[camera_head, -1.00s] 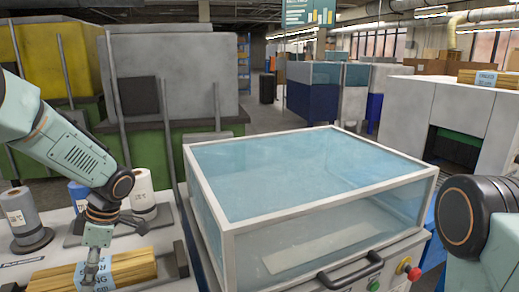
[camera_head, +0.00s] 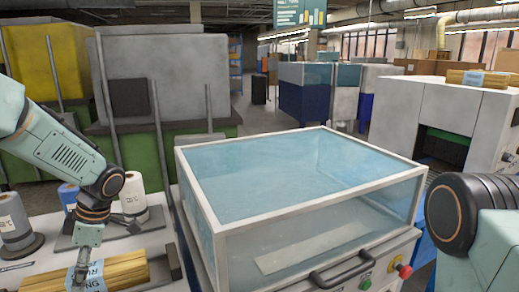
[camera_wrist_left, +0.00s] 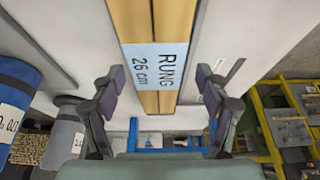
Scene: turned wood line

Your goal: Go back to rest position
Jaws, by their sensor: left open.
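My left gripper (camera_head: 82,272) is at the bundle of wooden rungs (camera_head: 125,270) on the white worktop at the lower left. In the left wrist view the gripper (camera_wrist_left: 161,82) is open, with one finger on each side of the bundle (camera_wrist_left: 168,20). A pale blue label (camera_wrist_left: 156,65) reading "RUNG 26 cm" wraps the bundle between the fingers. I cannot tell whether the fingers touch it. On the right of the head view only a link of my right arm shows; its gripper is out of frame.
A glass-topped machine (camera_head: 300,180) with a black handle and a red button (camera_head: 404,271) fills the middle. White (camera_head: 133,195), blue (camera_head: 69,197) and grey (camera_head: 14,218) rolls stand behind the bundle. A dark bracket (camera_head: 173,262) is at the bundle's right end.

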